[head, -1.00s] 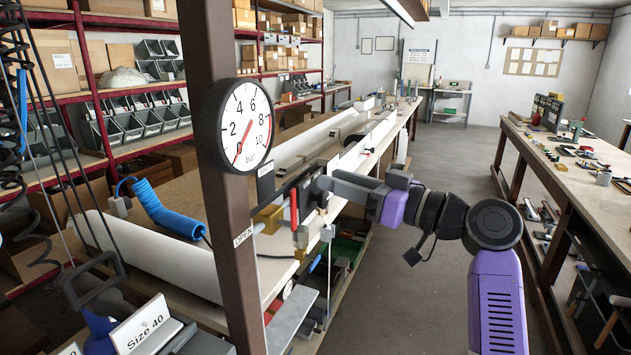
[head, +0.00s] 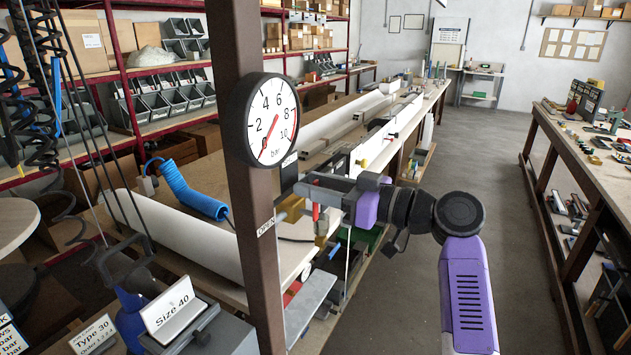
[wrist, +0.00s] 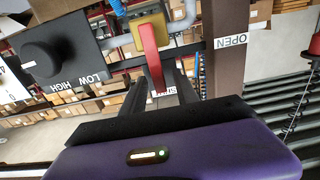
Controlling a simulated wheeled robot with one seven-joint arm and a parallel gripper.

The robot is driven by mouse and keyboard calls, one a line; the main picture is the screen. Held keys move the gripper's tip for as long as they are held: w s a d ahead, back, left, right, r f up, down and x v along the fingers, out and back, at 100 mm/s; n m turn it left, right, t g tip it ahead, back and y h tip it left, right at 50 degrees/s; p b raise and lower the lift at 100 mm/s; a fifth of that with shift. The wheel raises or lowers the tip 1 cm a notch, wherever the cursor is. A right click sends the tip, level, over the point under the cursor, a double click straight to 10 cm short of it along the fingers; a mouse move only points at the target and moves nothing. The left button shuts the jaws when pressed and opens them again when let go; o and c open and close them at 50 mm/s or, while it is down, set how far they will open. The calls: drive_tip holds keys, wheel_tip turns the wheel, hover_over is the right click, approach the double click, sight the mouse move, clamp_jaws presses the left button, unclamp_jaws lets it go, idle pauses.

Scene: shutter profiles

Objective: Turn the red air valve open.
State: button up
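The fingers look apart, with a gap showing, and I see no clear grip. An OPEN label (head: 266,226) is on the post; a SHUT label (wrist: 165,93) shows beyond the fingers in the wrist view.
The round pressure gauge (head: 272,120) on the post (head: 240,200) points near 0. A dark panel with a black knob (wrist: 48,58), marked LOW and HIGH, is close beside the lever. A coiled blue hose (head: 190,190) lies behind the post. The aisle floor (head: 470,150) is clear.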

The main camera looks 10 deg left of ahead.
drive_tip(key=shift+c, duration=0.5)
clamp_jaws()
idle(1.0)
